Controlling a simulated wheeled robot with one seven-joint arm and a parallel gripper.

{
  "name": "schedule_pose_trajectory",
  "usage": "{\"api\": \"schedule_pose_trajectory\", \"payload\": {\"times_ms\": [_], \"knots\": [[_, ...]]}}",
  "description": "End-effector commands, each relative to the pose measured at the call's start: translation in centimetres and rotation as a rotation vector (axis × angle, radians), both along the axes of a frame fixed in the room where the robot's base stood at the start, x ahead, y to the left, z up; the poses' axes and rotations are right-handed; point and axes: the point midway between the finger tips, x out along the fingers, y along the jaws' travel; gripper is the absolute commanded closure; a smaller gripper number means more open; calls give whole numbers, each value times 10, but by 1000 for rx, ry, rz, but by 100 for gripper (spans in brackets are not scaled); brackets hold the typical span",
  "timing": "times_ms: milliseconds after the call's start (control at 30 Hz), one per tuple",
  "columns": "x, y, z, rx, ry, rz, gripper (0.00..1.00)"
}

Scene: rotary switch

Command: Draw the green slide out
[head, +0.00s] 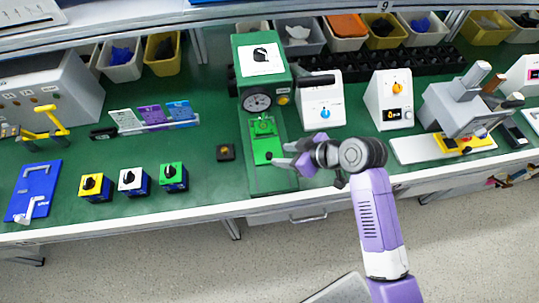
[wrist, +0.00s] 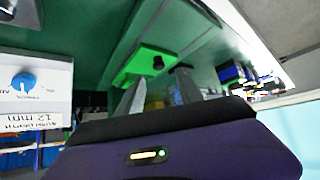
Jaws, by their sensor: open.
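The bright green slide (head: 262,149) lies in the green base track in front of the green press-like machine (head: 262,78). A small black knob (head: 269,156) stands on its front part. The slide (wrist: 141,67) and its knob (wrist: 158,62) also show in the wrist view. My gripper (head: 276,154) is at the right side of the slide, with its fingertips close to the knob. In the wrist view my gripper (wrist: 158,80) is open, and the knob appears just beyond the gap between the fingers. I cannot tell whether a finger touches the slide.
A small black box (head: 226,153) and green, white and yellow switch boxes (head: 173,177) stand to the left. White boxes with knobs (head: 322,103) stand behind my gripper to the right. The bench's white front edge (head: 200,212) is close by.

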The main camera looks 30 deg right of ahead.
Motion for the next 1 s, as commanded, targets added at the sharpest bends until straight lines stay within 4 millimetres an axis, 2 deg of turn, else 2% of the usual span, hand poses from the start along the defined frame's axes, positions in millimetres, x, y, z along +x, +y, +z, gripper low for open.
{"api": "schedule_pose_trajectory", "payload": {"times_ms": [400,767,800,1000], "knots": [[37,18,-41,0,1,-3,57],[41,21,-46,-1,0,-4,57],[41,21,-46,-1,0,-4,59],[41,21,-46,-1,0,-4,98]]}}
